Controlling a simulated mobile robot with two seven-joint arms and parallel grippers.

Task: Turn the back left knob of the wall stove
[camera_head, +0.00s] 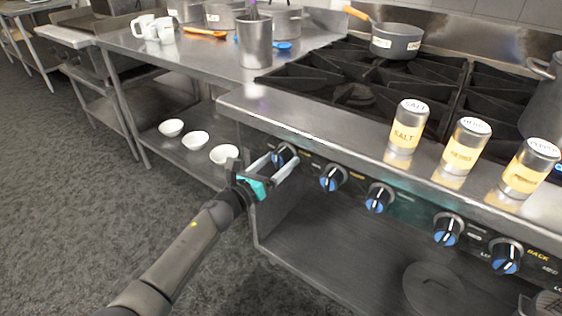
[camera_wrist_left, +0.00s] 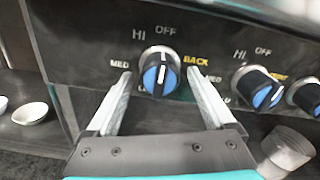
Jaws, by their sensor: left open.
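The wall stove's control panel (camera_head: 330,164) has a row of black-and-blue knobs. The leftmost knob (camera_head: 285,154) also shows in the left wrist view (camera_wrist_left: 158,76), with a yellow BACK label beside it. Its white mark points nearly straight up, toward OFF. My left gripper (camera_head: 284,160) is open in front of this knob. In the left wrist view its fingertips (camera_wrist_left: 159,76) are on either side of the knob, with gaps visible. I cannot tell how deep the tips reach. My right gripper is not in view.
The second knob (camera_head: 333,177) is to the right, clear of the fingers. Salt shaker (camera_head: 405,126) and two similar shakers stand on the stove's front ledge. White bowls (camera_head: 196,140) sit on the shelf at left. Below the panel is an open metal shelf (camera_head: 340,235).

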